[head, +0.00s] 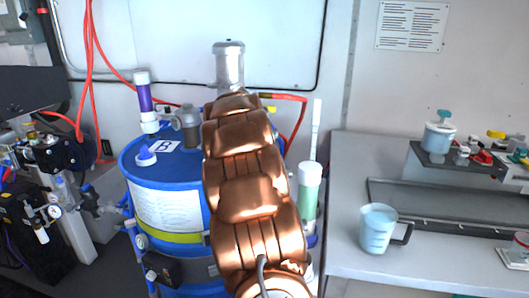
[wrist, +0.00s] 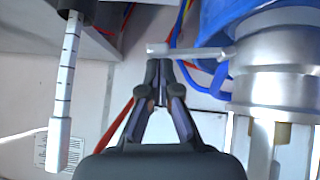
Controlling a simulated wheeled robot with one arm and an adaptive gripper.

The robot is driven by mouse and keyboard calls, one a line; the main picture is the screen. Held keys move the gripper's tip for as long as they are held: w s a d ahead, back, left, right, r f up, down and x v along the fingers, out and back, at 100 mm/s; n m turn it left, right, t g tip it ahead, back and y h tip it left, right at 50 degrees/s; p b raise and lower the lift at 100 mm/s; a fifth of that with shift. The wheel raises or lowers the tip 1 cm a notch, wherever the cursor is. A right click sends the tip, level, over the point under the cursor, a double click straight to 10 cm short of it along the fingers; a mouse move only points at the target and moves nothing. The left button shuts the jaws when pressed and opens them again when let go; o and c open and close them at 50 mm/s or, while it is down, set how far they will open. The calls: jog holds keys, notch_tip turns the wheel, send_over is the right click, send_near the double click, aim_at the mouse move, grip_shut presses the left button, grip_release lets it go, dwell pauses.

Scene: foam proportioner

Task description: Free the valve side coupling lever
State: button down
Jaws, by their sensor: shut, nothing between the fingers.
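A pale metal lever (wrist: 195,53) shows in the wrist view. It sticks out to the left from a silver ringed coupling (wrist: 275,85) at the right, and its free end is just above my fingertips in the picture. I cannot tell whether this is the valve side lever. My gripper (wrist: 159,68) is shut and empty, with its tips close under the lever's end; I cannot tell whether they touch it. In the head view my copper arm hides the gripper and this lever.
A blue drum (head: 165,205) stands behind and left of my arm. A green-and-white tube (head: 308,190) is just right of my arm. A jug (head: 378,228) stands on the bench (head: 345,185). Red hoses (head: 90,50) hang at left. A white marked rod (wrist: 66,95) is left of my gripper.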

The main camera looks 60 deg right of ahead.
jog(key=shift+r, duration=0.15)
dwell(0.5)
jog(key=shift+r, duration=0.6)
jog(key=shift+a+r, duration=0.1)
jog(key=b+v, duration=0.1)
jog(key=v, duration=0.8)
jog(key=shift+a+r+b, duration=0.25)
jog(key=shift+a+b, duration=0.05)
jog(key=shift+b, duration=0.05)
jog(key=shift+s, duration=0.1)
